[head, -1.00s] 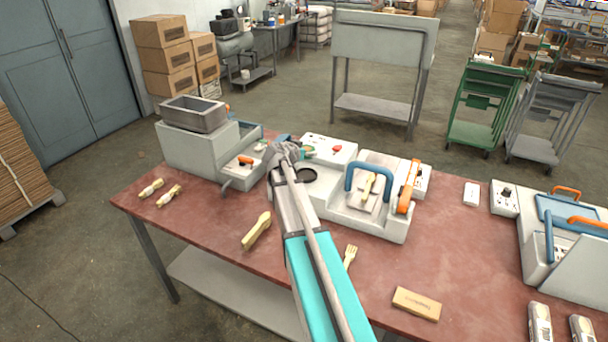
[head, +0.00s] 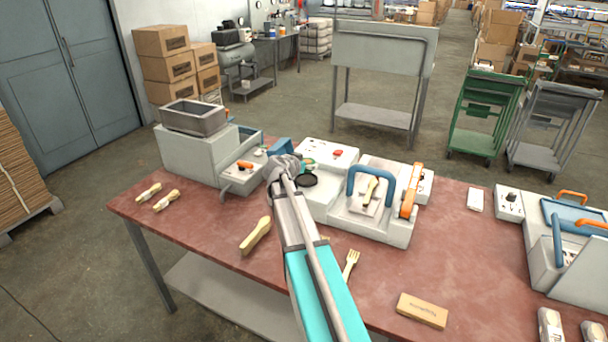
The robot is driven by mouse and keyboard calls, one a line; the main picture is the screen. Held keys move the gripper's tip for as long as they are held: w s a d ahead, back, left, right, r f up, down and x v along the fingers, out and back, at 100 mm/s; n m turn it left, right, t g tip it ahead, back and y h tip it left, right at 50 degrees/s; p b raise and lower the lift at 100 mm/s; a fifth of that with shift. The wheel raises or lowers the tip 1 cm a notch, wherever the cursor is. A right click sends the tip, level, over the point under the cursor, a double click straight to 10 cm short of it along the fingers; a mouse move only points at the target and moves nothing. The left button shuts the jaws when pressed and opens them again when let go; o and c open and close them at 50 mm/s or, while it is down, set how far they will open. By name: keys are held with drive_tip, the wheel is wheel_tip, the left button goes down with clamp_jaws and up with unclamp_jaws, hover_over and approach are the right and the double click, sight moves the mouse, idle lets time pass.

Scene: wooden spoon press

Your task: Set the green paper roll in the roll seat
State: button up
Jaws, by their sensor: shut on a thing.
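The green paper roll (head: 309,162) shows only in part, just right of my gripper (head: 297,164). My gripper is shut on it, but my wrist hides most of the grip. The roll is over or just behind the dark round roll seat (head: 307,181) in the white press machine (head: 325,197). I cannot tell how high above the seat it is, or whether they touch. My arm reaches in from the front edge of the red table.
A blue handle (head: 352,183) and an orange lever (head: 410,190) stand up from the machine to the right. A grey machine with a tray (head: 193,117) is at the left. Wooden spoons, a fork (head: 351,264) and a block (head: 421,310) lie on the table (head: 460,250).

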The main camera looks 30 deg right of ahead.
sight(306, 181)
drive_tip(key=shift+f+b, duration=1.65)
drive_tip(key=shift+f, duration=0.15)
drive_tip(key=shift+f+b, duration=0.3)
drive_tip(key=shift+f+b, duration=0.3)
drive_tip(key=o, duration=0.9)
drive_tip(key=shift+c, duration=0.2)
drive_tip(key=shift+r, duration=0.15)
